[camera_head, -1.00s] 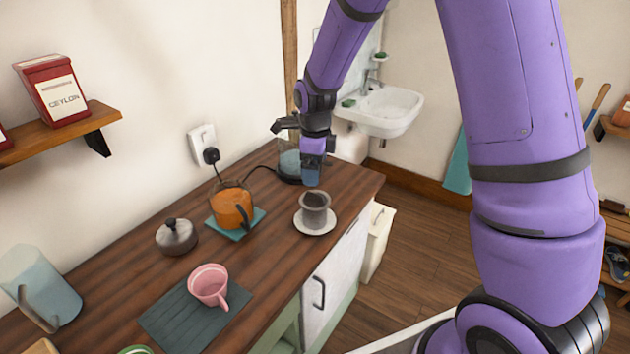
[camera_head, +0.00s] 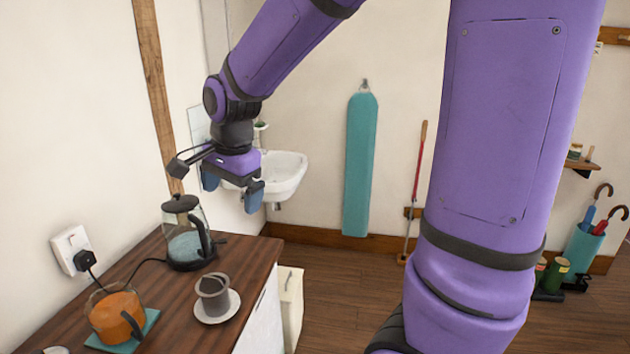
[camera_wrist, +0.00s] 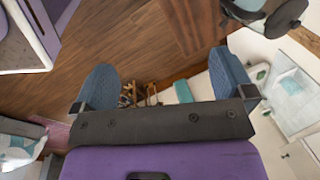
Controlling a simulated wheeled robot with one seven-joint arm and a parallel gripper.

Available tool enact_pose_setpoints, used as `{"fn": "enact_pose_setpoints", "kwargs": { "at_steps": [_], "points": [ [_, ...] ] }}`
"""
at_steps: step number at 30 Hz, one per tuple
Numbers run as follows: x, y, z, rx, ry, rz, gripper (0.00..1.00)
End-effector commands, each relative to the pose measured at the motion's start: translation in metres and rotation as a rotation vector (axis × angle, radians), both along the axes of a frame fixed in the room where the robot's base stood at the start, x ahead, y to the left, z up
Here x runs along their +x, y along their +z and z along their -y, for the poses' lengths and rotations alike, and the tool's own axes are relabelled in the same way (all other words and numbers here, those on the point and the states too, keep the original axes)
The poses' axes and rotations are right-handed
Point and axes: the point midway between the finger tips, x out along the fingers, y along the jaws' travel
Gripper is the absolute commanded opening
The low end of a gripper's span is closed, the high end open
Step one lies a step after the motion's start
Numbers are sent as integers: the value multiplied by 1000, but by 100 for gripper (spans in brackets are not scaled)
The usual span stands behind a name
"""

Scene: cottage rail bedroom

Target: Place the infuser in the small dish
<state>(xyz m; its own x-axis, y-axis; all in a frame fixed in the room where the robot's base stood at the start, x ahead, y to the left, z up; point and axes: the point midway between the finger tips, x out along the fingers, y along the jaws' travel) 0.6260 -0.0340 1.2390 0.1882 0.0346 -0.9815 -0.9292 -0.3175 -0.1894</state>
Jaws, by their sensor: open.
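The infuser (camera_head: 212,299), a dark grey cup shape with a rim and an open-looking top, rests in the small white dish (camera_head: 231,309) near the right edge of the wooden counter. It looks roughly upright. My gripper (camera_head: 232,188) is open and empty, above and beyond the infuser, well clear of it, near the sink. In the wrist view both blue fingers of my gripper (camera_wrist: 165,78) are spread wide with nothing between them.
A glass kettle (camera_head: 187,245) with a black handle stands behind the dish, its cord running to a wall socket (camera_head: 72,248). An orange teapot (camera_head: 117,318) sits on a teal mat at the left. A white sink (camera_head: 285,178) is beyond. Open floor (camera_head: 345,285) lies right of the counter.

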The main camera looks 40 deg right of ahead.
Motion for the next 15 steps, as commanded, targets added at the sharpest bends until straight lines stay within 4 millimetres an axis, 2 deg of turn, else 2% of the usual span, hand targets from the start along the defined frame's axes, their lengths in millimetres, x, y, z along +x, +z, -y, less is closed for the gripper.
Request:
{"fn": "enact_pose_setpoints", "kwargs": {
  "at_steps": [1, 6, 15],
  "points": [
    [-14, 13, 4, -14, 73, 28, 100],
    [-60, 44, 15, -84, 357, 101, 100],
    [-144, 74, 29, -267, 843, 214, 100]
  ]
}}
